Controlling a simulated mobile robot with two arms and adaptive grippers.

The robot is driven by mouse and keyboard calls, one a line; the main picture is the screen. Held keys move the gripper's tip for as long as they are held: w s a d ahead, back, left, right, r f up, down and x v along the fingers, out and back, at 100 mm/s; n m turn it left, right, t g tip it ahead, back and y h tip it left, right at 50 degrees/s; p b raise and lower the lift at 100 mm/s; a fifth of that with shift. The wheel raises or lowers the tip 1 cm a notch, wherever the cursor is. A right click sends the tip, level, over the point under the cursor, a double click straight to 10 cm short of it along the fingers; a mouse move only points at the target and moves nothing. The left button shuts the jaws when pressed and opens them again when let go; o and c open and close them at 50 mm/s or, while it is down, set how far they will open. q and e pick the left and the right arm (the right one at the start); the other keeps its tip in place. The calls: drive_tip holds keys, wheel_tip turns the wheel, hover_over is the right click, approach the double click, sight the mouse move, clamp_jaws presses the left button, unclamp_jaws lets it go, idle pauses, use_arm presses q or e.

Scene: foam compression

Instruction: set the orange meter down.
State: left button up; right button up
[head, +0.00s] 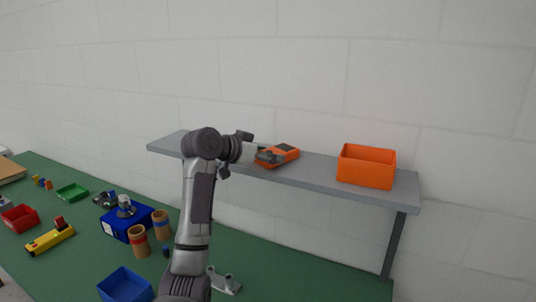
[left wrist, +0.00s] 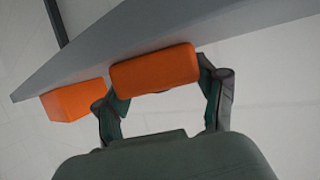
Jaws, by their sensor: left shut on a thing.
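The orange meter (head: 284,153) with a dark screen is at the grey shelf (head: 320,176), left of its middle, in the head view. My left gripper (head: 268,157) reaches it from the left and is shut on it. In the left wrist view the meter (left wrist: 154,70) sits between the two fingers of my left gripper (left wrist: 160,92), against the shelf's edge (left wrist: 235,30). I cannot tell whether its underside fully rests on the shelf. My right gripper is in neither view.
An orange bin (head: 366,167) stands on the shelf at right, with free shelf between it and the meter. Below, the green table (head: 290,270) holds a blue box (head: 117,220), a blue bin (head: 125,286), a red bin (head: 20,218), a yellow tool (head: 50,238) and brown cylinders (head: 139,241).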

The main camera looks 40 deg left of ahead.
use_arm(q)
drive_tip(key=o, duration=1.3)
drive_tip(key=shift+r, duration=0.1)
drive_tip(key=shift+s, duration=0.2)
drive_tip(key=d+b+v, duration=0.1)
drive_tip(key=b+v, duration=0.3)
drive_tip(key=v, duration=0.7)
drive_tip(key=shift+s+a+r, duration=0.15)
drive_tip(key=shift+s+a, duration=0.15)
drive_tip(key=shift+a, duration=0.2)
